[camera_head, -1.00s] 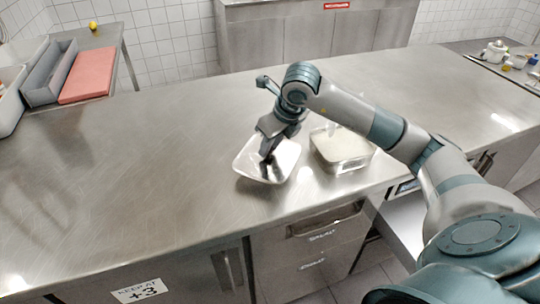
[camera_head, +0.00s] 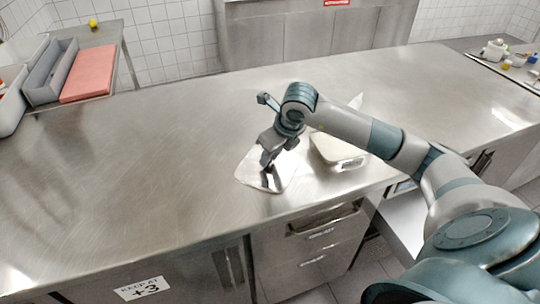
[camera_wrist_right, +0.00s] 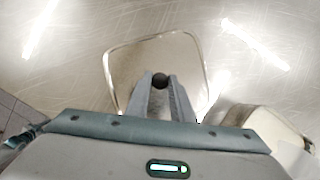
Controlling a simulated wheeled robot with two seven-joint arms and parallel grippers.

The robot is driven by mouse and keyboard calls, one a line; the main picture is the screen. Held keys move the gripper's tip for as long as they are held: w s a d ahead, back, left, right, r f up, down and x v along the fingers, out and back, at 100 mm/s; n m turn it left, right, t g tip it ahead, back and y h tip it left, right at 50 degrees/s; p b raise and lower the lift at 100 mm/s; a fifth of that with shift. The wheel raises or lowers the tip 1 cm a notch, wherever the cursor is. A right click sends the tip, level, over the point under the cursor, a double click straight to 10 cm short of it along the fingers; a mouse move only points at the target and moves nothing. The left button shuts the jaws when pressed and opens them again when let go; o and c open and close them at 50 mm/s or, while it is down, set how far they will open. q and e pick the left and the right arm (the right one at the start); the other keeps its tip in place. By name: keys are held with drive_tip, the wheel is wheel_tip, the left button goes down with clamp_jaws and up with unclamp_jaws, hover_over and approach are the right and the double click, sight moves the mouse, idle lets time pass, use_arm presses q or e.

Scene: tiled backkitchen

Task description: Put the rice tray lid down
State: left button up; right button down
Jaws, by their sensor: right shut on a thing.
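The rice tray lid (camera_head: 252,172) is a shiny metal sheet with rounded corners, at the counter's front part in the head view. My right gripper (camera_head: 266,162) is above it and shut on its dark knob. In the right wrist view the lid (camera_wrist_right: 127,62) spreads out under my right gripper (camera_wrist_right: 163,84), with the dark round knob between the fingertips. I cannot tell whether the lid touches the counter. The rice tray (camera_head: 340,150), a metal tray with pale contents, stands just right of the lid, partly behind my right arm. My left gripper is not in view.
The steel counter (camera_head: 130,165) is clear left of the lid. A red board (camera_head: 88,75) and a grey bin (camera_head: 50,75) lie at the far left. Small jars and containers (camera_head: 497,52) stand at the far right. The counter's front edge is close to the lid.

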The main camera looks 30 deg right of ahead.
drive_tip(key=c, duration=1.5)
unclamp_jaws()
drive_tip(key=shift+c, duration=0.2)
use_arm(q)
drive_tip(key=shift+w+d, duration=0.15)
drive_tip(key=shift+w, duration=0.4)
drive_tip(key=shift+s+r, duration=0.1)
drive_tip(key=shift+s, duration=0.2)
use_arm(e)
drive_tip(key=shift+r, duration=0.2)
drive_tip(key=shift+s+r, duration=0.15)
drive_tip(key=shift+r, duration=0.15)
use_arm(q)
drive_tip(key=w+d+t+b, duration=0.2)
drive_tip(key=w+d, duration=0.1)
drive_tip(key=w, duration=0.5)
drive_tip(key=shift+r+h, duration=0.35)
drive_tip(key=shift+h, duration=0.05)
use_arm(e)
drive_tip(key=v, duration=1.1)
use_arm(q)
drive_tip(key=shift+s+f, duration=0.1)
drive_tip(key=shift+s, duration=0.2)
